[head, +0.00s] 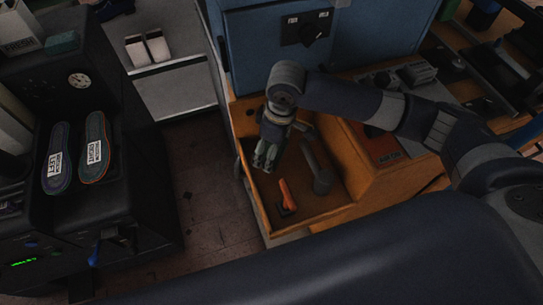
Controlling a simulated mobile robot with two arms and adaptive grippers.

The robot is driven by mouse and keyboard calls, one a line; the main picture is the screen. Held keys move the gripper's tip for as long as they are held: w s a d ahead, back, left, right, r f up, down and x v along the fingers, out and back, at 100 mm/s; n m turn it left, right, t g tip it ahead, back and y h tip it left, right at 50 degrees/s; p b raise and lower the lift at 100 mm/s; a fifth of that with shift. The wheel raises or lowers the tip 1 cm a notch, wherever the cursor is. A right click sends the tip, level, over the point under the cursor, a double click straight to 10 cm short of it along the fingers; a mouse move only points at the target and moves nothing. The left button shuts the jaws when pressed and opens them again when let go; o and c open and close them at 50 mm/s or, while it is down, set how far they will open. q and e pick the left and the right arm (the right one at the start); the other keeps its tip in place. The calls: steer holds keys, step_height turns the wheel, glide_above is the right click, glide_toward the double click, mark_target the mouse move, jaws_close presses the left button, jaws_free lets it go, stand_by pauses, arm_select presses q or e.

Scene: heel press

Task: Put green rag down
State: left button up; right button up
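A small dark green folded thing (62,42), which looks like the green rag, lies on top of the black press at the far left. My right arm reaches in from the right, and its gripper (266,160) points down over the left part of an open wooden drawer (345,212). The fingers look grey-green and blurred. I cannot tell whether they are open or shut, or hold anything. The gripper is well to the right of the green thing. My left gripper is not in view.
The drawer holds an orange-handled tool (286,196) and a grey tool (318,168). Two insoles (60,160) lie on the black press (120,205). A blue cabinet (250,50) stands behind the drawer. Tiled floor (200,205) shows between press and drawer.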

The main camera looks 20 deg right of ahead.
step_height(320, 180, down, 4)
steer(key=shift+w+f, duration=0.1)
steer(key=shift+f, duration=0.55)
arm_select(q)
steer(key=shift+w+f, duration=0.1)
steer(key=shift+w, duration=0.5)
arm_select(e)
steer(key=shift+f, duration=0.1)
steer(key=o, duration=0.7)
steer(key=shift+c, duration=0.2)
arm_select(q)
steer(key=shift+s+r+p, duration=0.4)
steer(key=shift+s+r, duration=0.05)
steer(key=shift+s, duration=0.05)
arm_select(e)
steer(key=r, duration=0.8)
steer(key=s+d+r, duration=0.1)
steer(key=r, duration=0.3)
steer(key=shift+r, duration=0.15)
